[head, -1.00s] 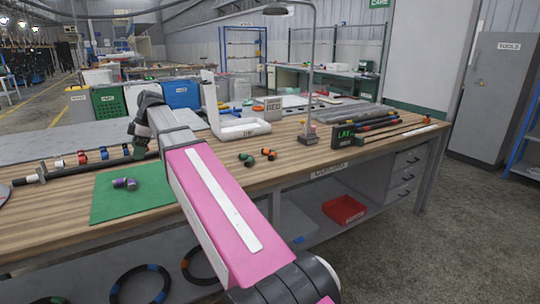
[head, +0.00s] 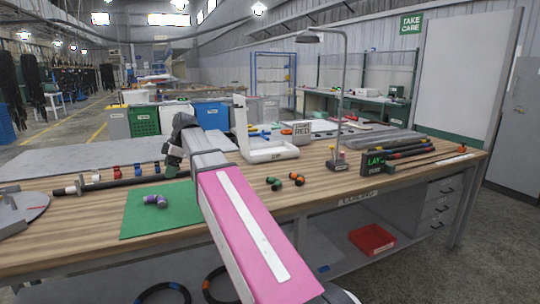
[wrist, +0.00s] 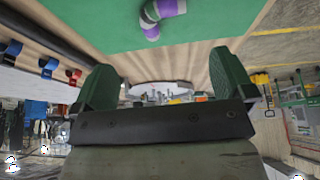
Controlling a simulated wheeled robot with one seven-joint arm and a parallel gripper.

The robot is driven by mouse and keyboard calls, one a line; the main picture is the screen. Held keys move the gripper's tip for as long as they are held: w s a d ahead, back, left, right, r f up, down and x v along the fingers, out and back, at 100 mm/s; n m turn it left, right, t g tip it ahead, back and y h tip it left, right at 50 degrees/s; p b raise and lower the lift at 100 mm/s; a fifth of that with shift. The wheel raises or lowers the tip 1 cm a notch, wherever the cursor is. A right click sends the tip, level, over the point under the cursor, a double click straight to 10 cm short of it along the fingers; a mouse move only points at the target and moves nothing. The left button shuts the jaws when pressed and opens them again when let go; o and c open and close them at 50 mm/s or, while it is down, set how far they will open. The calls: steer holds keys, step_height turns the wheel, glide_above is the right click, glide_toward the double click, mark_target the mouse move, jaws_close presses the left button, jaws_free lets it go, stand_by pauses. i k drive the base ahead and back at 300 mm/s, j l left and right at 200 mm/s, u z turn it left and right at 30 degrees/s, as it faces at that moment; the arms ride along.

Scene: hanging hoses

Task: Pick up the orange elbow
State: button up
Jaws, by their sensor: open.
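The orange elbow (head: 297,178) is a small orange piece with dark ends. It lies on the wooden workbench, right of my pink arm in the head view. A green elbow (head: 274,184) lies close to its left. My gripper (head: 172,166) is above the bench near the back edge of the green mat, well left of the orange elbow. In the wrist view my gripper (wrist: 163,85) has its two green fingers wide apart with nothing between them. I cannot make out the orange elbow in the wrist view.
A purple elbow (head: 155,201) lies on the green mat (head: 140,222).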

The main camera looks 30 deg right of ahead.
mark_target(299, 178)
steer(key=l, duration=1)
steer(key=k+l, duration=0.15)
steer(key=l, duration=1.85)
steer(key=k, duration=0.05)
